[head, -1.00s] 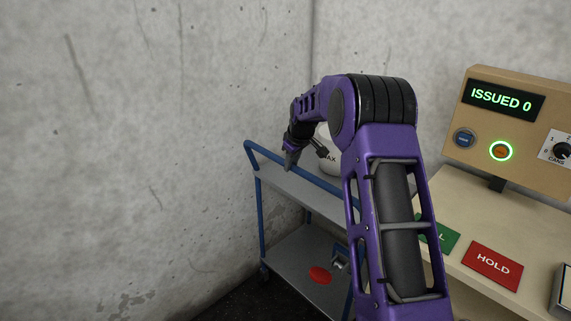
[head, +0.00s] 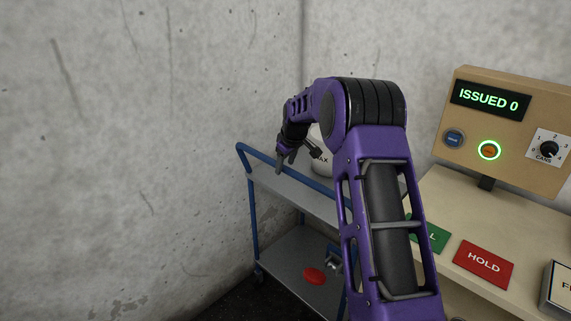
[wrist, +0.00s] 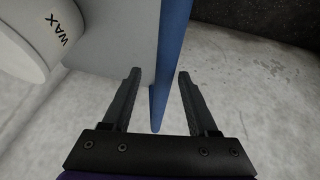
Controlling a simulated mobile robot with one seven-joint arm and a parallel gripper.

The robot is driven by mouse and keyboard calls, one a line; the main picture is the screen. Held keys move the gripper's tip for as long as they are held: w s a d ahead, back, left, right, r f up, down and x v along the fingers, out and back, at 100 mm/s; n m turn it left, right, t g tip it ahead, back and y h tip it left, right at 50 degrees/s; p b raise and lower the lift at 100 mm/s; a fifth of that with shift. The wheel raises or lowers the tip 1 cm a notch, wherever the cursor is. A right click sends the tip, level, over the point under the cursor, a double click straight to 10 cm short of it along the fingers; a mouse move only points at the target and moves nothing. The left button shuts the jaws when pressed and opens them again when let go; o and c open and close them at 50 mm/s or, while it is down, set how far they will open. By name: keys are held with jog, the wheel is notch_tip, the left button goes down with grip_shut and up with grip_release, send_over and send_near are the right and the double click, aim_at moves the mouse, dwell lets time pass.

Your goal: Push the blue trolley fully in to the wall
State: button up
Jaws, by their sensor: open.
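The blue trolley (head: 253,215) has a blue tube frame and grey shelves, and stands in the corner beside the concrete wall. My gripper (head: 284,163) is at its top rail, over the near part of the upper shelf. In the wrist view my gripper (wrist: 160,75) is open, with the blue rail (wrist: 168,60) running between its two fingers. I cannot tell how deep the rail sits between them or whether they touch it. My arm hides the trolley's right side and part of its shelves.
A white drum marked WAX (head: 321,160) stands on the upper shelf; it also shows in the wrist view (wrist: 25,45). A red disc (head: 314,276) lies on the lower shelf. At right is a beige counter (head: 450,205) with a HOLD plate (head: 484,264) and panel (head: 505,130) reading ISSUED 0.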

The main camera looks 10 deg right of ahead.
jog(key=v, duration=1.7)
jog(key=shift+r+p, duration=0.2)
jog(key=shift+p, duration=0.15)
